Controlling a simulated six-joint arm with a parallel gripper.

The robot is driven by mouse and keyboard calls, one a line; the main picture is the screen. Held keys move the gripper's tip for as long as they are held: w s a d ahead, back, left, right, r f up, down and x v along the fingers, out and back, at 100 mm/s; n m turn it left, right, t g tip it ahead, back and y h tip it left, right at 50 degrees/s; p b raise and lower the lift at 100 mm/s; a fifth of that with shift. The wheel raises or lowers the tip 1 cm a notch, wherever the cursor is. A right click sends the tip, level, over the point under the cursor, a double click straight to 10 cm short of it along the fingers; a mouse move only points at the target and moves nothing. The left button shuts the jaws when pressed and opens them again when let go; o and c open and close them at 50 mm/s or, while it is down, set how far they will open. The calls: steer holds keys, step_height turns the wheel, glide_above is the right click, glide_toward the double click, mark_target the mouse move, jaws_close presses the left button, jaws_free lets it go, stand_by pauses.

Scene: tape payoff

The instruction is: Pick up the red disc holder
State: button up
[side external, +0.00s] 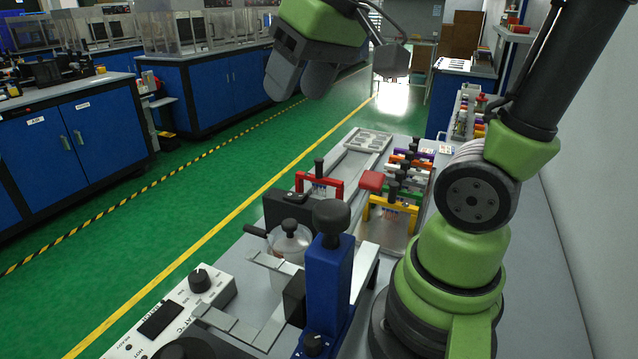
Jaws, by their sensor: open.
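The red disc holder (320,181) is a red bracket with a black knob on top. It stands upright on the left side of the bench, behind the black block, apart from the other coloured holders. My gripper (300,91) hangs high at the top of the side external view, up and to the left of the red holder in the picture. Its dark grey fingers are clear of everything and empty. Part of the wrist is cut off by the top edge.
Several holders, including yellow (391,214), orange and purple ones, stand in a row to the right. A red block (372,181) lies between. A blue press (329,280), a metal pot (289,240) and a control box (170,315) fill the front. A grey tray (368,141) lies behind.

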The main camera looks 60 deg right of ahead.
steer(key=w+d+f+g, duration=0.2)
steer(key=w+d, duration=0.3)
steer(key=d, duration=0.1)
steer(key=n+g, duration=0.2)
steer(key=g, duration=0.1)
glide_above(319, 159)
steer(key=shift+h, duration=0.3)
steer(key=f, duration=1.2)
steer(key=shift+w, duration=0.35)
step_height(319, 159, down, 4)
steer(key=shift+s+f, duration=0.1)
steer(key=shift+f, duration=0.1)
steer(key=f, duration=0.5)
steer(key=shift+s+f, duration=0.25)
steer(key=shift+f, duration=0.1)
steer(key=shift+c, duration=0.5)
jaws_close()
